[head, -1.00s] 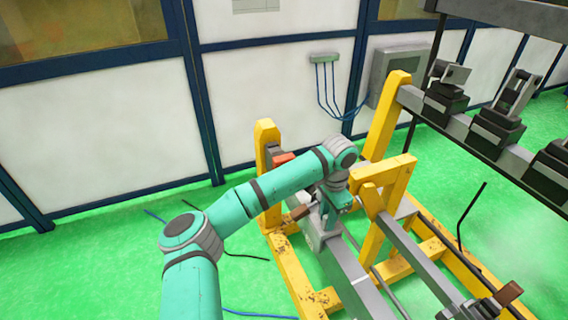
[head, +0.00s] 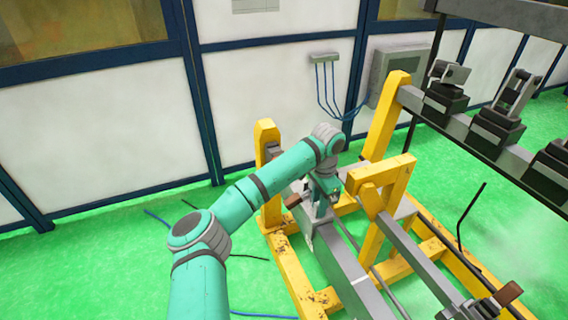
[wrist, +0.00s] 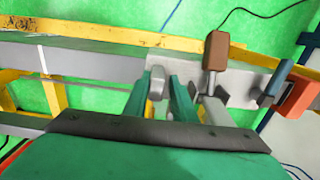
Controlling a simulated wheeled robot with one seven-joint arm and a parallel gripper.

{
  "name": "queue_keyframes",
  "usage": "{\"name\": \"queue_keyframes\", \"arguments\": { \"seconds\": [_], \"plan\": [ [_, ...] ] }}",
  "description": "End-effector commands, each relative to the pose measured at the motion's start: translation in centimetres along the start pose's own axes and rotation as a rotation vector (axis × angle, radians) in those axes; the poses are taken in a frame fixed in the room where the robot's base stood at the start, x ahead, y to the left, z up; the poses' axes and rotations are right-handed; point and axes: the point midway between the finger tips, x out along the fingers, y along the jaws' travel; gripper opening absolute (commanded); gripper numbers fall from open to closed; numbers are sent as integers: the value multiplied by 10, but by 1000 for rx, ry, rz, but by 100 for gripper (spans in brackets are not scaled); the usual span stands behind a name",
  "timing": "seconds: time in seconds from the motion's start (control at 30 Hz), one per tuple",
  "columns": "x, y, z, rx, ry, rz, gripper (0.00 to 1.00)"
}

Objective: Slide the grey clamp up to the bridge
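The grey clamp sits on the long grey beam (head: 345,265); its upright grey piece (wrist: 156,84) shows in the wrist view. A brown handle (wrist: 217,50) stands just to the right of this piece, and it also shows in the head view (head: 293,201). My gripper (wrist: 158,88) has its teal fingers on both sides of the grey piece and appears shut on it. In the head view my gripper (head: 326,191) is low over the far end of the beam. I cannot tell for certain which part is the bridge.
An orange-red block (wrist: 298,97) and a grey-blue piece (wrist: 272,86) lie to the right in the wrist view. A yellow post (head: 267,150) stands behind my wrist, and a yellow frame (head: 385,178) stands close on its right.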

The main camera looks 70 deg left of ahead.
Motion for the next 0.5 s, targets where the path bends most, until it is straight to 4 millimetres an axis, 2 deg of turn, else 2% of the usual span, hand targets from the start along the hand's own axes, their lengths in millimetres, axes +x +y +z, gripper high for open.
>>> {"name": "queue_keyframes", "arguments": {
  "seconds": [0.5],
  "plan": [
    [0,-44,-1,-2,1,0,22]
  ]
}}
